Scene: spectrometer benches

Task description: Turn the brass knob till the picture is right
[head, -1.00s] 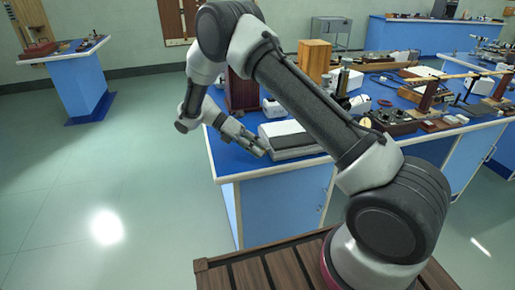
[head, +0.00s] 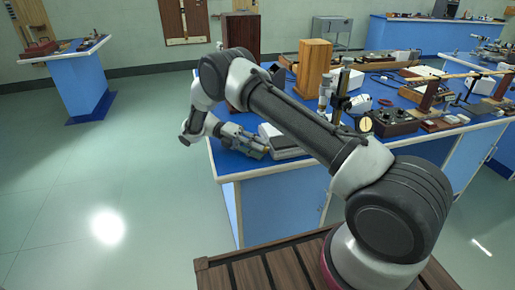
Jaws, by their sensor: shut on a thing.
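My gripper (head: 262,150) is at the front left of the near blue bench, against the left end of a low pale grey instrument (head: 284,141). Its fingers point right and slightly down. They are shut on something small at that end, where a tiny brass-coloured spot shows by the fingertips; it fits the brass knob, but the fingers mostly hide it. No picture or screen can be made out on the instrument from here.
My forearm crosses in front of the bench (head: 235,168). Behind it stand a dark wooden cabinet (head: 241,36), a lighter wooden box (head: 313,68) and an upright stand with a round brass-rimmed disc (head: 366,124). Several instruments fill the bench's right side. The floor at left is clear.

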